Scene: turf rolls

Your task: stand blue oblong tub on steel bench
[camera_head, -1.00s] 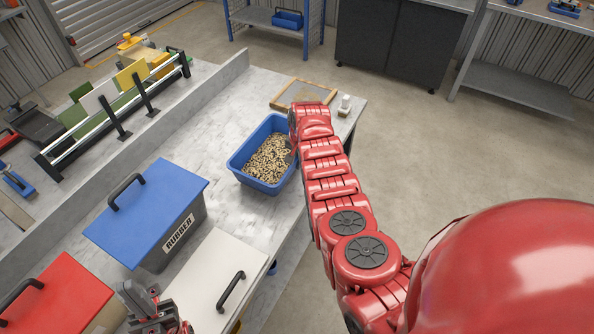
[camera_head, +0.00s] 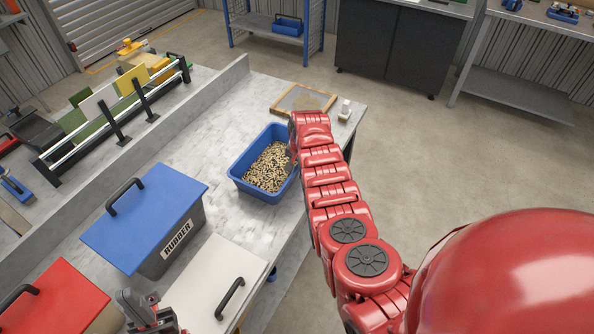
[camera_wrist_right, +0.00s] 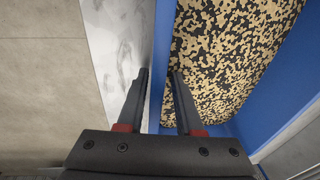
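The blue oblong tub (camera_head: 240,183), filled with mottled tan and black granules, stands upright on the grey mottled worktop (camera_head: 205,135). My right gripper (camera_wrist_right: 160,75) is at the tub's right wall; in the head view the arm mostly hides it. In the right wrist view its fingers straddle the blue wall (camera_wrist_right: 160,45), one outside, one inside over the granules. They look apart, with no clear grip on the wall. My left gripper (camera_head: 150,312) is at the bottom edge, by the white-lidded box; its fingers are unclear. A grey bench (camera_head: 520,85) with a lower shelf stands at upper right.
A blue-lidded box marked RUBBER (camera_head: 148,215), a white-lidded box (camera_head: 215,280) and a red-lidded box (camera_head: 55,300) stand left and in front of the tub. A wooden frame (camera_head: 303,99) and small white item (camera_head: 345,108) lie behind it. Floor is open to the right.

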